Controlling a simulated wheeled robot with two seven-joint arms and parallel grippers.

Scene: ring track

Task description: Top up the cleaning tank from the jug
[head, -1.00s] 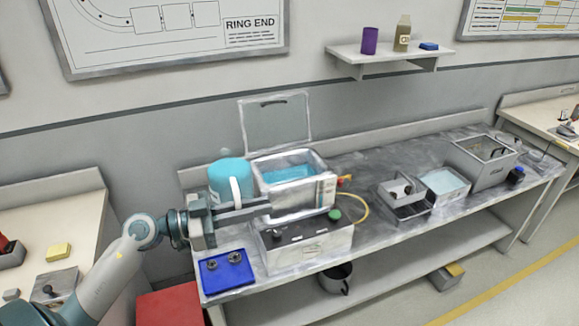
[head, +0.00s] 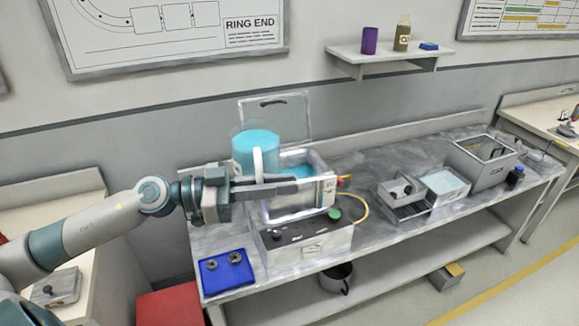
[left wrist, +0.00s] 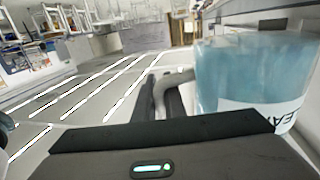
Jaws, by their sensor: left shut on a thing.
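The jug (head: 255,147) is clear with blue liquid and a white handle. It looks upright, raised at the left part of the cleaning tank (head: 316,190), and hides part of it. The tank is a silver box holding blue liquid, with its lid (head: 285,113) standing open behind. My left gripper (head: 262,188) is shut on the jug's handle. In the left wrist view the jug (left wrist: 250,75) fills the right side, with part of a label showing, and its handle is between the fingers (left wrist: 168,95). My right gripper is not in view.
A control box (head: 305,245) with a green knob stands in front of the tank, and a blue tray (head: 227,272) with small metal parts lies left of it. A shallow bath (head: 443,185) and a grey bin (head: 480,165) stand further right.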

